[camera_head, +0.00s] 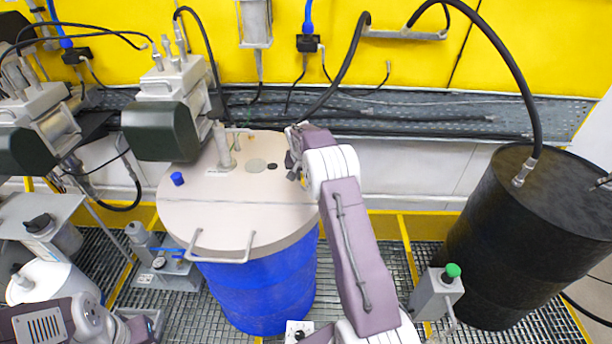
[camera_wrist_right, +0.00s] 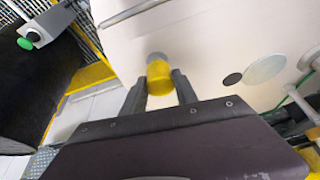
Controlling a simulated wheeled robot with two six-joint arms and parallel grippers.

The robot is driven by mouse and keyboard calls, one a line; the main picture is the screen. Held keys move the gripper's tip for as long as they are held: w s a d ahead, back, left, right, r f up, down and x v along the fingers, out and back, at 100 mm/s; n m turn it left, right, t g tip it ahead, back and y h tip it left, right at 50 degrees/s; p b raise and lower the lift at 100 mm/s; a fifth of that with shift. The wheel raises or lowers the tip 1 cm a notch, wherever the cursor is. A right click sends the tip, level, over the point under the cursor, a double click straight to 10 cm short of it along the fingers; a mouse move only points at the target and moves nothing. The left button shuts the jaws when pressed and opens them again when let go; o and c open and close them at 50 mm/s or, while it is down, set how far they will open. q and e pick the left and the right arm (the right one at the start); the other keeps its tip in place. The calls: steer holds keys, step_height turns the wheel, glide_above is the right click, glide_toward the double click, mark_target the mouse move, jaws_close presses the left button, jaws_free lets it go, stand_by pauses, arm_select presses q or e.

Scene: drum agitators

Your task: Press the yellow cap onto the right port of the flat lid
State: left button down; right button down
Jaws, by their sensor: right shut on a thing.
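The flat lid (camera_head: 240,205) is a pale round plate on a blue drum (camera_head: 262,285). My right gripper (camera_head: 292,168) is low over the lid's right side. In the right wrist view, my right gripper (camera_wrist_right: 160,84) is shut on the yellow cap (camera_wrist_right: 160,78), one finger on each side. A grey round piece (camera_wrist_right: 157,57) shows at the cap's far end; I cannot tell whether it is the port or whether the cap is seated. The head view hides the cap and right port. My left arm's hand (camera_head: 140,326) is at the lower left, its fingers unclear.
A blue cap (camera_head: 177,179) stands on the lid's left. A pale disc (camera_head: 256,165), a dark disc (camera_head: 272,166) and an upright agitator shaft (camera_head: 222,145) are on the lid. A dark green motor (camera_head: 160,130) overhangs its back left. A black drum (camera_head: 530,230) stands right.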

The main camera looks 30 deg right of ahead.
steer(key=shift+f, duration=0.55)
steer(key=shift+f+b, duration=0.45)
steer(key=shift+b, duration=0.1)
steer(key=shift+s+a+f, duration=0.1)
steer(key=shift+s+f, duration=0.05)
steer(key=shift+f, duration=0.15)
stand_by(0.5)
steer(key=c, duration=1.1)
jaws_free()
steer(key=shift+o, duration=1.2)
steer(key=shift+w, duration=0.2)
steer(key=shift+r, duration=0.15)
